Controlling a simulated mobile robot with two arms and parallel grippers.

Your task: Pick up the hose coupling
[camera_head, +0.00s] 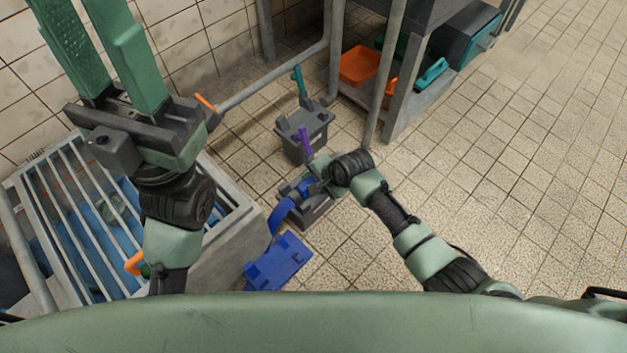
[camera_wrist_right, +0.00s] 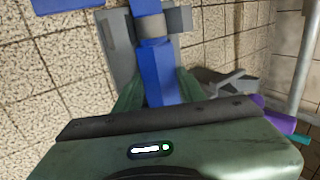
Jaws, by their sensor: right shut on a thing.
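The hose coupling, a blue angular body with a grey band (camera_wrist_right: 153,25), stands between the green fingers of my right gripper (camera_wrist_right: 158,88) in the right wrist view. My right gripper (camera_head: 318,180) is shut on its blue lower part. In the head view only a bit of blue (camera_head: 304,188) shows by the fingers, over a dark grey block (camera_head: 316,213); the rest is hidden by the gripper. I cannot tell whether the coupling touches the block. My left gripper (camera_head: 85,30) is open and empty at upper left, its two green fingers wide apart.
A blue curved piece (camera_head: 279,217) and a blue bracket (camera_head: 283,264) lie close by. A purple-handled item (camera_head: 304,141) and a grey box (camera_head: 311,132) stand behind. A barred crate (camera_head: 238,200) is at left, a metal rack (camera_head: 401,80) behind right. The right floor is clear.

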